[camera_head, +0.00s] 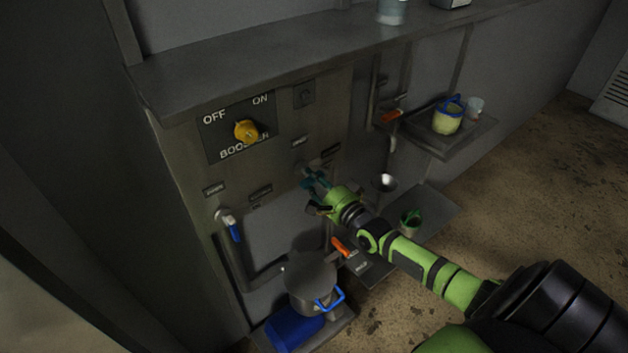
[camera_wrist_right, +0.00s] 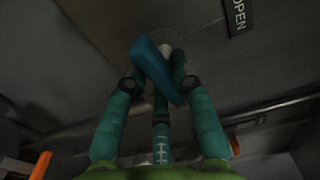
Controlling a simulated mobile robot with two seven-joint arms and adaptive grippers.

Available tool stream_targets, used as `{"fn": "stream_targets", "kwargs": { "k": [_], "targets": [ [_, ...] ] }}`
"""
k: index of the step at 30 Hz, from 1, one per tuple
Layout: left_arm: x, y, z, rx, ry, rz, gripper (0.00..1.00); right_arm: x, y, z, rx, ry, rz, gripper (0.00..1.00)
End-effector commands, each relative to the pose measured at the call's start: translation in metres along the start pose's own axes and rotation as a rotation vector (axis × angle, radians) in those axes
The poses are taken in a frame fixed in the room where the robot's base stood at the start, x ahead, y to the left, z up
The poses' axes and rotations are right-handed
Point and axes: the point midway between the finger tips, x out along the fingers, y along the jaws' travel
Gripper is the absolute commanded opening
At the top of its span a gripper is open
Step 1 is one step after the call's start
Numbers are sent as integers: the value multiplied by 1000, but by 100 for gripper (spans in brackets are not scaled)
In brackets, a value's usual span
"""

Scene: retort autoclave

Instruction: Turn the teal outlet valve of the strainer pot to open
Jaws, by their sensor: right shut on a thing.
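The teal valve handle (camera_wrist_right: 155,72) shows in the right wrist view as a flat lever on a pale round hub, set on the grey panel. My right gripper (camera_wrist_right: 158,82) has its dark teal fingers closed around the lever. In the head view my right gripper (camera_head: 316,186) is at the panel, right of and below the yellow knob. There its fingers largely hide the handle. An OPEN label (camera_wrist_right: 238,15) is on the panel at the upper right of the wrist view. My left gripper is not in view.
A yellow BOOSTER knob (camera_head: 246,131) and a blue lever (camera_head: 234,230) are on the panel. A grey pot (camera_head: 309,280) with a blue handle stands below, beside a blue block (camera_head: 291,329). Orange levers (camera_head: 341,246) and a side shelf (camera_head: 459,139) with cups are nearby.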

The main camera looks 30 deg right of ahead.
Motion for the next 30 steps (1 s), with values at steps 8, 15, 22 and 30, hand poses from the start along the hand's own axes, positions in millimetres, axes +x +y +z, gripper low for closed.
{"fn": "stream_targets", "kwargs": {
  "k": [8, 15, 22, 30],
  "targets": [
    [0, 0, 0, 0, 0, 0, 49, 0, -1, -2, -216, 2, -2, 0],
    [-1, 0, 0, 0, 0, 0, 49, 0, -2, -4, -445, 3, -2, 0],
    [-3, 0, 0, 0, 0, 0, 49, 0, -3, -4, -665, 3, -3, 0],
    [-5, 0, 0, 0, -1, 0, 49, 1, -5, -6, -922, 4, -3, 0]
  ]
}}
